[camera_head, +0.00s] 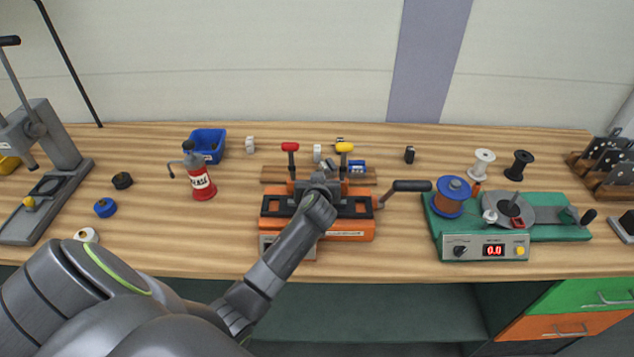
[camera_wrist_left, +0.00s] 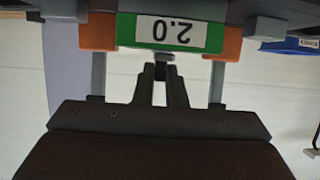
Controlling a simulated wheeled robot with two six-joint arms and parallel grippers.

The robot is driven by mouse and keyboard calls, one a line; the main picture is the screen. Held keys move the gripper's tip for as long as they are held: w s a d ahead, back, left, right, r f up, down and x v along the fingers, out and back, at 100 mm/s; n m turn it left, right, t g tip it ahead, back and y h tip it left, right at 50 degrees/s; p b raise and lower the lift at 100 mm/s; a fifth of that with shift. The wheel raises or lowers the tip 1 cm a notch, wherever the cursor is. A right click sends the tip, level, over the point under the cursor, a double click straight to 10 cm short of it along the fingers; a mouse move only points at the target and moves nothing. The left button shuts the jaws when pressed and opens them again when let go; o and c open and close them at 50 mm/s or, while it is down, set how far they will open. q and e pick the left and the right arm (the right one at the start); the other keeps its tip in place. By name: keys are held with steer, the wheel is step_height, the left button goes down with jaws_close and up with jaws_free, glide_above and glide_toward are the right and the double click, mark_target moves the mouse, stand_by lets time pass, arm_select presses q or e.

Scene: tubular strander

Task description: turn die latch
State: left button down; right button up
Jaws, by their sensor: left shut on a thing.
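The orange machine (camera_head: 348,232) stands at the middle of the bench with a black crank at its right. My left arm reaches over its front, and my left gripper (camera_head: 320,182) is at its middle. In the left wrist view the fingers (camera_wrist_left: 160,72) are close together, shut on a small grey latch piece (camera_wrist_left: 164,58). Just beyond it is a green-edged white plate (camera_wrist_left: 170,32) reading 2.0, seen upside down, between orange blocks (camera_wrist_left: 97,32). The fingers hide most of the latch, so its angle cannot be told. My right gripper is not in view.
Red-handled (camera_head: 290,148) and yellow-handled (camera_head: 344,148) levers stand behind the machine. A red bottle (camera_head: 202,182) and blue bin (camera_head: 207,140) are to the left. A green winder (camera_head: 560,232) with a blue-flanged orange spool (camera_head: 450,198) is to the right.

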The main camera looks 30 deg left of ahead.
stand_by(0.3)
arm_select(q)
steer(key=c, duration=1.5)
jaws_free()
steer(key=shift+s, duration=0.1)
steer(key=shift+s+d+r+p, duration=0.2)
steer(key=shift+p, duration=0.15)
steer(key=p+v, duration=0.7)
steer(key=v, duration=0.9)
steer(key=shift+s+d+r, duration=0.2)
steer(key=shift+d, duration=0.05)
